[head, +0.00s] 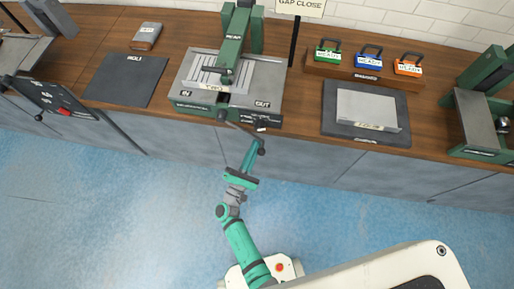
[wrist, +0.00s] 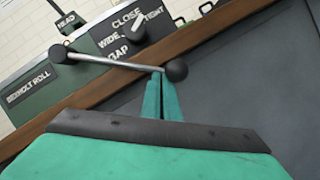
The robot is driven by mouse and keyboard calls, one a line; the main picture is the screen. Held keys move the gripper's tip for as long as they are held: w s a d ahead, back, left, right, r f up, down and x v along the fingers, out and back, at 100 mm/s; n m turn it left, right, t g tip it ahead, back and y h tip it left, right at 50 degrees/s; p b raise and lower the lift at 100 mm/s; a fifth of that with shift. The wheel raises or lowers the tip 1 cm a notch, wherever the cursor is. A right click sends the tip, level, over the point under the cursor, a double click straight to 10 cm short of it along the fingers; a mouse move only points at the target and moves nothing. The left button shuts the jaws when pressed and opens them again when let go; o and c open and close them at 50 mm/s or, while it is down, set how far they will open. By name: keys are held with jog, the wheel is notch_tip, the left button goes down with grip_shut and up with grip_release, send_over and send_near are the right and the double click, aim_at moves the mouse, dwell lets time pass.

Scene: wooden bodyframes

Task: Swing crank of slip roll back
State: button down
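The slip roll (head: 210,100) is a green and grey machine on the wooden bench, with a green upright and IN and OUT labels. Its crank (head: 238,131) is a thin metal rod on the front side, ending in a dark round knob (head: 262,151). In the wrist view the crank rod (wrist: 115,62) runs from a black hub at left to the black knob (wrist: 176,70). My gripper (head: 256,146) is at the knob end. Its teal fingers (wrist: 161,84) look close together, with their tips at the rod's end beside the knob. No grip around the knob shows.
A gap selector (wrist: 125,30) marked CLOSE, WIDE and TIGHT is behind the crank. A dark mat (head: 125,80) lies left; a tray (head: 366,112) and padlock-shaped blocks (head: 368,57) are right. The bench front (head: 290,155) is just below the crank, and the blue floor is clear.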

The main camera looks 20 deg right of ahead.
jog(key=shift+d+r, duration=0.1)
jog(key=shift+r, duration=0.1)
jog(key=s+a+f, duration=0.6)
jog(key=s+a, duration=0.2)
jog(key=a, duration=0.1)
dwell(0.3)
jog(key=shift+w+f, duration=0.1)
